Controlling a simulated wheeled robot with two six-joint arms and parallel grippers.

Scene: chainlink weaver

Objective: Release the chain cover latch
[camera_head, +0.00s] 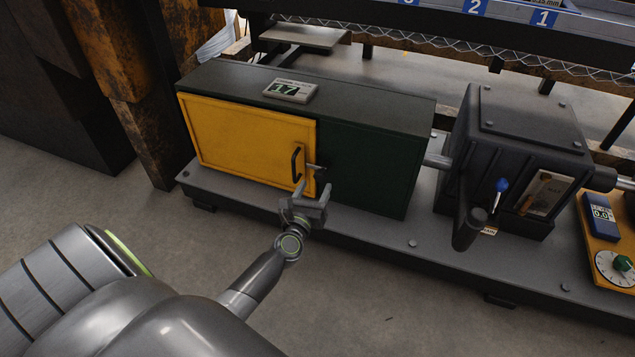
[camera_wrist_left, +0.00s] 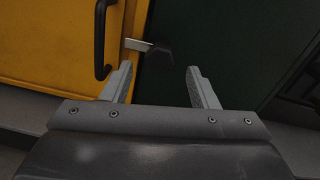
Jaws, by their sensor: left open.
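The chain cover is a yellow door (camera_head: 240,140) on the front of a dark green box (camera_head: 372,165); it looks closed. A black handle (camera_head: 296,164) stands near its right edge and also shows in the left wrist view (camera_wrist_left: 103,40). The latch (camera_head: 314,167) lies across the seam right of the handle; in the left wrist view the latch (camera_wrist_left: 140,45) is a light metal bar with a dark end. My left gripper (camera_head: 309,193) is open and empty, just below the latch. In the wrist view its fingertips (camera_wrist_left: 160,72) are apart, one each side of the latch's dark end, not closed on it.
A small display (camera_head: 290,90) sits on the box top. Right of it are a dark gearbox (camera_head: 520,140), a blue-knobbed lever (camera_head: 501,186) and a yellow panel with a dial (camera_head: 614,267). The grey base (camera_head: 390,235) extends in front of the box. The floor in front is clear.

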